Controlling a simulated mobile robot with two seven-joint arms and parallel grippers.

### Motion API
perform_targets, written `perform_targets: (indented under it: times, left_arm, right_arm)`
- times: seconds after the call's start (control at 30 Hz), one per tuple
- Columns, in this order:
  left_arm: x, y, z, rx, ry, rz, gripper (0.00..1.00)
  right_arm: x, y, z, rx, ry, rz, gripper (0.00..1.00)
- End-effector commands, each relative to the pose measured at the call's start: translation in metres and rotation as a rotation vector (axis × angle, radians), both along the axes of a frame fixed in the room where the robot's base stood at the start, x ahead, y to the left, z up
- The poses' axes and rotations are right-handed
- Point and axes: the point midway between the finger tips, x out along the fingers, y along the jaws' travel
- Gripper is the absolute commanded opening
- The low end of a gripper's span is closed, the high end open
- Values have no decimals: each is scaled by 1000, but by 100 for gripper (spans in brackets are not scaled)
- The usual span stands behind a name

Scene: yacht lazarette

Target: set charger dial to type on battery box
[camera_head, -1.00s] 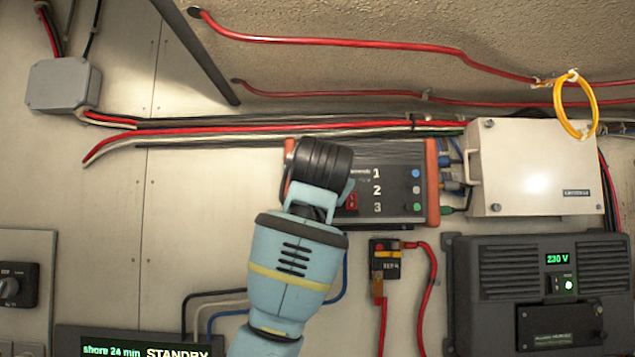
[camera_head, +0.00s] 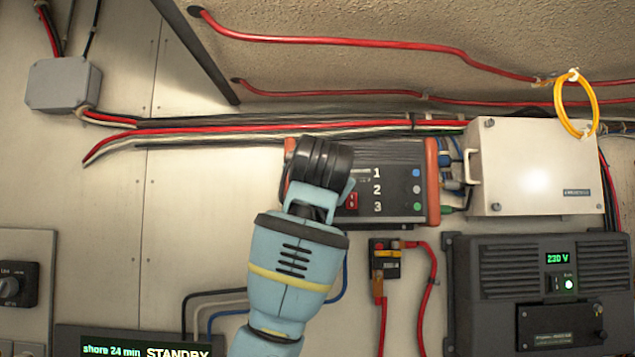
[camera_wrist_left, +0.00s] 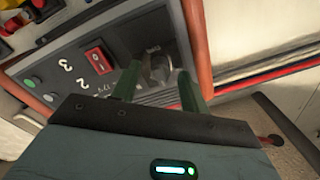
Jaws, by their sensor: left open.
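The charger (camera_head: 400,165) is a dark panel with orange-red end caps, numbers 1 to 3 and coloured lights on the wall. In the head view my left arm covers its left part, including the dial and my gripper. In the left wrist view the charger (camera_wrist_left: 72,60) is tilted, with a red switch (camera_wrist_left: 98,57) on its face. The dial's setting is unreadable. My right gripper is out of view.
A white box (camera_head: 520,165) stands right of the charger, with a dark 230 V unit (camera_head: 490,290) below. A small fuse-like block (camera_head: 385,262) with red cables hangs under the charger. Cables (camera_head: 250,127) run above it. A STANDBY display (camera_head: 130,348) is at lower left.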

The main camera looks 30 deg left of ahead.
Motion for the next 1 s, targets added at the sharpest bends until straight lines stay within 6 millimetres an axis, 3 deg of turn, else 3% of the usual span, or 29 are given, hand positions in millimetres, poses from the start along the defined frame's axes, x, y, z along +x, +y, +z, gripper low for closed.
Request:
perform_targets:
  times: [0.5, 1.0]
  left_arm:
    - [-57, -37, -2, 0, 0, 0, 44]
    - [-60, -39, -3, 0, 2, 0, 44]
  right_arm:
    - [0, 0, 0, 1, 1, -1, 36]
    - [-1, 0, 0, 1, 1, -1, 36]
